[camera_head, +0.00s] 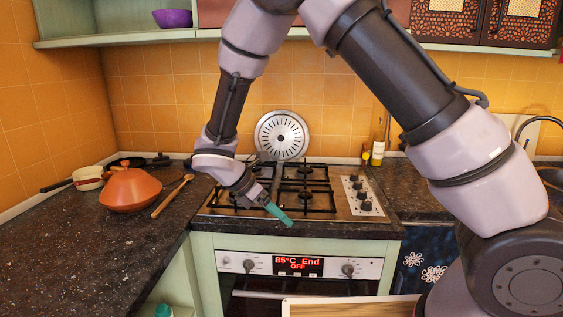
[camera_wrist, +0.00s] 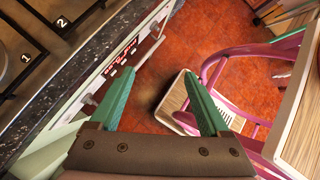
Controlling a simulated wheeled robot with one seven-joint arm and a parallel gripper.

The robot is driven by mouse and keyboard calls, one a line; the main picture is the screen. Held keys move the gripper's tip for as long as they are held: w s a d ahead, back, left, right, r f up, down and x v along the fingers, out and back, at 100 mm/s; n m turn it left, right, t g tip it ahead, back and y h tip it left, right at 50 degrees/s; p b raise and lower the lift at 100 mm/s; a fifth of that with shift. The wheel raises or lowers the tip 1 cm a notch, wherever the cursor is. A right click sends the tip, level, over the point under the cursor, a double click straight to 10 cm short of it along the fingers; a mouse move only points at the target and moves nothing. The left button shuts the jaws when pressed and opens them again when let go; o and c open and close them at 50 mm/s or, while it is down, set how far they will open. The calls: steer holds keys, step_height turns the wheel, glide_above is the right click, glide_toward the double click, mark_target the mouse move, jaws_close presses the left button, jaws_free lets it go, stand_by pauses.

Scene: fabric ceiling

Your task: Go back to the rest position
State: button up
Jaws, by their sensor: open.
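My gripper (camera_head: 277,211) hangs over the front part of the stove top (camera_head: 215,205) in the head view, at the end of my bent arm.
An orange tagine (camera_head: 131,190), a wooden spoon (camera_head: 172,196) and pans lie on the left counter (camera_head: 90,245). A pink chair (camera_wrist: 225,65) and a wooden table edge (camera_wrist: 300,130) are at right in the wrist view.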

steer(key=d+r+m+g+y, duration=0.1)
steer(key=d+r+m+y, duration=0.5)
steer(key=d+r+m, duration=1.05)
steer(key=s+d+r+m+t+y, duration=0.1)
steer(key=s+d+r+m+t, duration=0.2)
steer(key=s+d+r+m, duration=0.1)
steer(key=s+d+r+m+t+y, duration=0.2)
steer(key=s+d+r+m, duration=0.3)
steer(key=r+m, duration=0.3)
steer(key=shift+s+d+r+t, duration=0.25)
steer(key=shift+s+r+t, duration=0.15)
steer(key=shift+s+r, duration=0.25)
steer(key=shift+w, duration=0.15)
